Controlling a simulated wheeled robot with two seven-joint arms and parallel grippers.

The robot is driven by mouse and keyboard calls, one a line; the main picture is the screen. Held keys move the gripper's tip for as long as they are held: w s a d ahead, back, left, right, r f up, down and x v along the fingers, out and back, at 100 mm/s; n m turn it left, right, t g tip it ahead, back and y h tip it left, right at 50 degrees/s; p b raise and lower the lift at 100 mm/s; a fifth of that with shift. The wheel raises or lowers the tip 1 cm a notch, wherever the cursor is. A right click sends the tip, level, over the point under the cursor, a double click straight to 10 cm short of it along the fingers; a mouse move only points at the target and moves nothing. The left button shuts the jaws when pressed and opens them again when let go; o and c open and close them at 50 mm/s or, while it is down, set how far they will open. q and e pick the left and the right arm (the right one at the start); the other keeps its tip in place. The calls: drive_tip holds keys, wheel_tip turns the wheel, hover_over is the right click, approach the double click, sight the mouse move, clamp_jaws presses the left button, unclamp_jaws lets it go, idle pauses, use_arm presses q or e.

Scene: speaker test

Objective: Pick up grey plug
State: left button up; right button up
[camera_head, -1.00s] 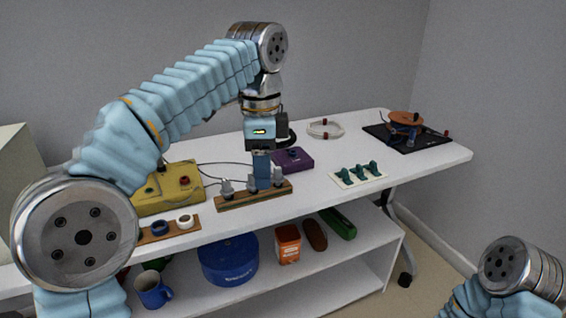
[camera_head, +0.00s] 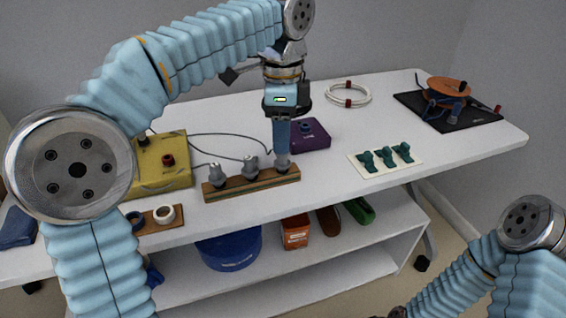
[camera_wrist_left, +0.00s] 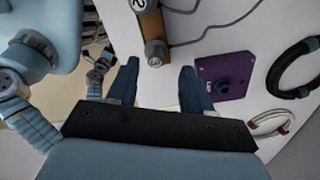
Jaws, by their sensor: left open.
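Several grey plugs stand upright in a wooden rack (camera_head: 240,187) near the table's front edge: a left one (camera_head: 216,176), a middle one (camera_head: 250,166) and a right one (camera_head: 283,163). My left gripper (camera_head: 282,151) points down at the right plug, its fingers partly covering the plug's top in the head view. In the left wrist view the gripper (camera_wrist_left: 158,72) is open, its blue fingers well apart. The right plug (camera_wrist_left: 155,53) shows between and just beyond the fingertips; contact cannot be told. My right gripper is not seen, only its arm at bottom right.
A purple box (camera_head: 310,135) stands close behind the rack. A yellow box (camera_head: 165,170) with cables is to its left. A small board with tape rolls (camera_head: 165,215) lies in front.

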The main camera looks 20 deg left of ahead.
sight(282, 163)
use_arm(q)
drive_tip(key=f, duration=0.4)
drive_tip(key=f+b, duration=0.1)
drive_tip(key=f, duration=0.1)
drive_tip(key=shift+s, duration=0.3)
drive_tip(key=c, duration=0.9)
